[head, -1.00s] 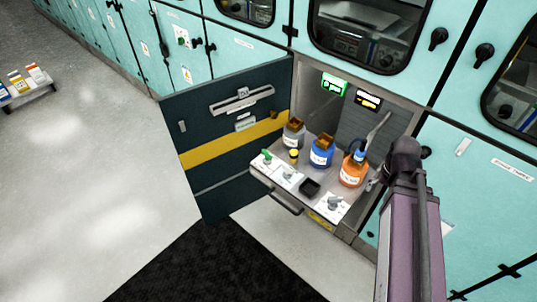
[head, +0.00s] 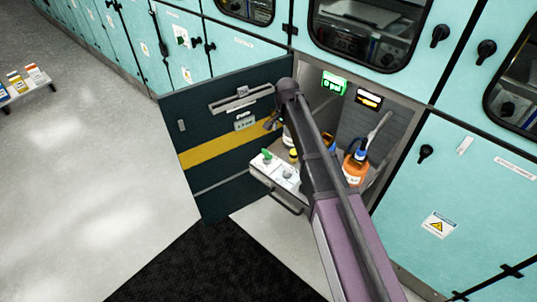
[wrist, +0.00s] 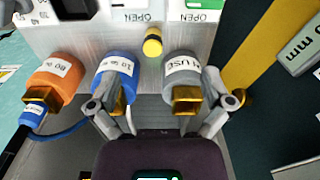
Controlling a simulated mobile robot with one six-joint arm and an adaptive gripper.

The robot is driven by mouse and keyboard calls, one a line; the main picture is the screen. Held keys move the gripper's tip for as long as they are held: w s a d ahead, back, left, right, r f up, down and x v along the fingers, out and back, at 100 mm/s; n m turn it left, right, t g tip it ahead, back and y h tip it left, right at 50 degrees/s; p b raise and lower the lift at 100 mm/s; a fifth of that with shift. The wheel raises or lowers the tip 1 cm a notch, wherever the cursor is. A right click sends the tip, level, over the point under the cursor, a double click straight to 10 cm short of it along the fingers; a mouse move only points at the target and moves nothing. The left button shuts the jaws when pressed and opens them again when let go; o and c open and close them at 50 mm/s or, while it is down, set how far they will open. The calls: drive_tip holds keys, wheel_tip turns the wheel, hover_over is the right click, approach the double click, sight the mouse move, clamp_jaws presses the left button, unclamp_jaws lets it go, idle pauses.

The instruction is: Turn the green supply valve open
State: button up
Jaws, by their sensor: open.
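The green valve handle (head: 267,155) sits on a white plate at the left front of the pull-out tray (head: 262,178). In the wrist view, a green strip at the top edge, beside the word OPEN, seems to be part of this green valve (wrist: 205,4). My gripper (head: 270,122) is in front of the dark door, behind and above the valve, partly hidden by my arm. In the wrist view my gripper (wrist: 165,104) is open and empty, its fingers spread near the blue bottle (wrist: 118,72) and the grey bottle (wrist: 183,68). The valve lies beyond the fingertips.
An orange bottle (wrist: 55,75) with a blue cap and tube stands on the tray. A small yellow-capped piece (wrist: 153,45) is between the bottles and valve plates. The open dark door (head: 220,150) bounds the left. Green (head: 333,83) and amber (head: 369,98) signs glow inside.

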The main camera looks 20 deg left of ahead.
hover_over(267, 152)
drive_tip(key=shift+f+m, duration=0.1)
drive_tip(key=shift+m, duration=0.2)
drive_tip(key=shift+f, duration=0.1)
wheel_tip(267, 152, down, 14)
drive_tip(key=b, duration=1.4)
drive_tip(key=shift+r, duration=0.25)
